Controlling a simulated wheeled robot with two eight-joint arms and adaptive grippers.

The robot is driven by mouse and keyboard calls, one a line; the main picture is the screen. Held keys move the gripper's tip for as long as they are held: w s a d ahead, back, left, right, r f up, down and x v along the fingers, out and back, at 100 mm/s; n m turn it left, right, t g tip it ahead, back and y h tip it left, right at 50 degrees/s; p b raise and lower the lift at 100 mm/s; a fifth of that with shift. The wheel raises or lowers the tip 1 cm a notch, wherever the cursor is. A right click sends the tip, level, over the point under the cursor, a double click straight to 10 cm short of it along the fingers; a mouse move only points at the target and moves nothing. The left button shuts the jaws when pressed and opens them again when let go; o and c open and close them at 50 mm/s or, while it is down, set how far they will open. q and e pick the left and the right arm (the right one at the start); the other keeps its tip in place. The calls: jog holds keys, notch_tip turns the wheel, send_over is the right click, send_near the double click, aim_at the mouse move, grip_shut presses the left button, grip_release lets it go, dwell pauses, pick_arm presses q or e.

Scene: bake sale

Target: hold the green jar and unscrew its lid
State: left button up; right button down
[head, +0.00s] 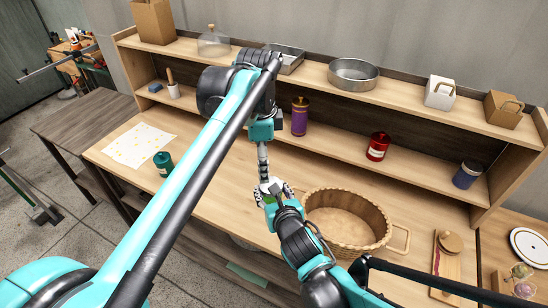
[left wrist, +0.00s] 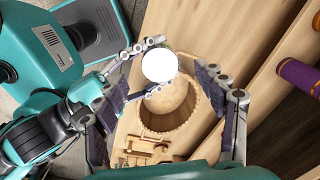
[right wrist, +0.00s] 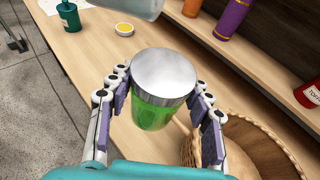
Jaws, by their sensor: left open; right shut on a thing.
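The green jar (right wrist: 152,117) has a silver lid (right wrist: 165,72) and stands upright in my right gripper (right wrist: 162,85). A little of its green body also shows in the head view (head: 269,199). My right gripper is shut on the jar's sides, below the lid. My left gripper (left wrist: 162,72) is open, pointing down over the jar. In the left wrist view the lid (left wrist: 159,66) appears as a bright white disc between its fingers. Its fingers look apart from the lid, but the exact gap cannot be told.
A wicker basket (head: 339,246) stands right of the jar. Purple (head: 300,117), red (head: 377,147) and dark blue (head: 467,175) containers stand towards the shelf. A yellow-topped item (right wrist: 125,29) stands beyond the jar.

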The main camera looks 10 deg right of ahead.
aim_at(274, 182)
pick_arm(q)
jog(key=shift+w+d+m, duration=0.15)
jog(key=shift+d+m, duration=0.55)
jog(key=shift+d, duration=0.5)
jog(key=shift+d+f+g, duration=0.15)
jog(key=shift+d+g, duration=0.05)
jog(key=shift+g, duration=0.1)
notch_tip(274, 182, down, 8)
jog(key=shift+r, duration=0.2)
jog(key=shift+c, duration=0.3)
jog(key=c, duration=1.2)
jog(key=shift+o, duration=0.4)
jog(key=n, duration=0.3)
jog(key=shift+w+a+n, duration=0.1)
jog(key=shift+w+n, duration=0.1)
jog(key=shift+n, duration=0.2)
